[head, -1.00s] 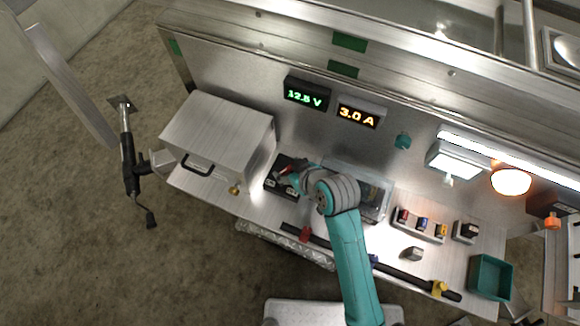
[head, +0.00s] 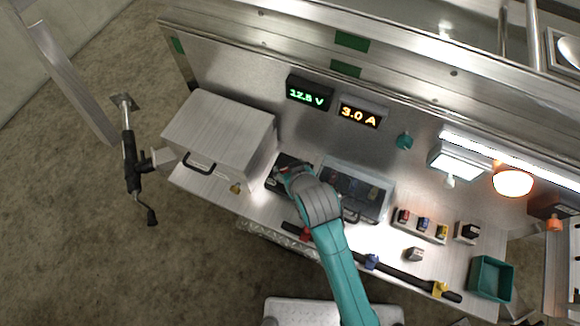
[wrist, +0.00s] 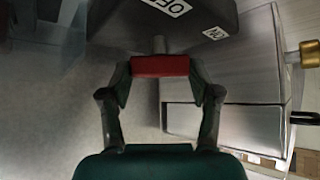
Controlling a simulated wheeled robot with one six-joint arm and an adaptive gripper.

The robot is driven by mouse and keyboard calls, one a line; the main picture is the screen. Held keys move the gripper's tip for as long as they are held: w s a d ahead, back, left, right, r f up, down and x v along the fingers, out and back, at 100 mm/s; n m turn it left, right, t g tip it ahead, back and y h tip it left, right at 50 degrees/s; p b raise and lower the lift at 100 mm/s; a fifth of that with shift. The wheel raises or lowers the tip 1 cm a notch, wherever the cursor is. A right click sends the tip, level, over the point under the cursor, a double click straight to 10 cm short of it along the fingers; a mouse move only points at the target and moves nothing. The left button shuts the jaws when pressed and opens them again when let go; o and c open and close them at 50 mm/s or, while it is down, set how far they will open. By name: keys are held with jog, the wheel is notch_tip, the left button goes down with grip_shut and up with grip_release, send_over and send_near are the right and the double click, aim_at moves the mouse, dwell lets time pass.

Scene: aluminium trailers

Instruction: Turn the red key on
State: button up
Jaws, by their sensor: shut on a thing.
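The red key (wrist: 160,66) is a flat red bar on a short metal stem. It lies level across the wrist view, at the face of a dark switch box (wrist: 115,25). The box carries white labels reading OFF and, to the right, what looks like ON. My gripper (wrist: 161,78) is shut on the red key, one finger at each end. In the head view, the box (head: 276,184) sits on the bench and my gripper (head: 284,174) is over it. My wrist hides the key there.
A metal cabinet (head: 222,135) stands left of the switch box, with a brass padlock (head: 236,188) near it. A clear-lidded case (head: 365,180) is close on the right. Displays (head: 309,93) above read 12.5 V and 3.0 A. An orange lamp (head: 513,181) glows at right.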

jog(key=o, duration=1.1)
jog(key=shift+o, duration=0.2)
jog(key=v, duration=1.2)
